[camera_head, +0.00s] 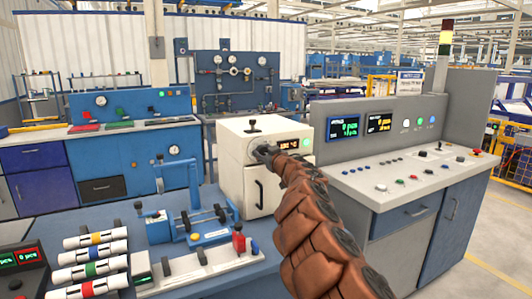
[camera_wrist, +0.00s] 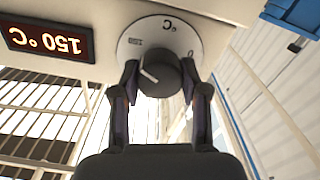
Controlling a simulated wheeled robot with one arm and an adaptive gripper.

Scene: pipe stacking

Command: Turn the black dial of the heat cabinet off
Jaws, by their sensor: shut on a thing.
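The cream heat cabinet (camera_head: 233,180) stands on the blue bench, its handled door facing me. My gripper (camera_head: 262,154) reaches its upper front. In the wrist view, which is upside down, my gripper's two fingers (camera_wrist: 166,88) are shut on either side of the black dial (camera_wrist: 158,74). The dial's white pointer line points toward the lower left in that view. A pale round scale plate behind it bears "150", "°C" and a partly hidden "0" at the right. The red display (camera_wrist: 48,43) reads 150 °C. The dial is hidden behind my gripper in the head view.
A blue clamp fixture (camera_head: 190,222) and striped pipes (camera_head: 95,254) stand on the bench at front left. A grey control console (camera_head: 400,175) stands close on the right. A small black-knobbed part (camera_head: 252,125) sticks up from the cabinet's top.

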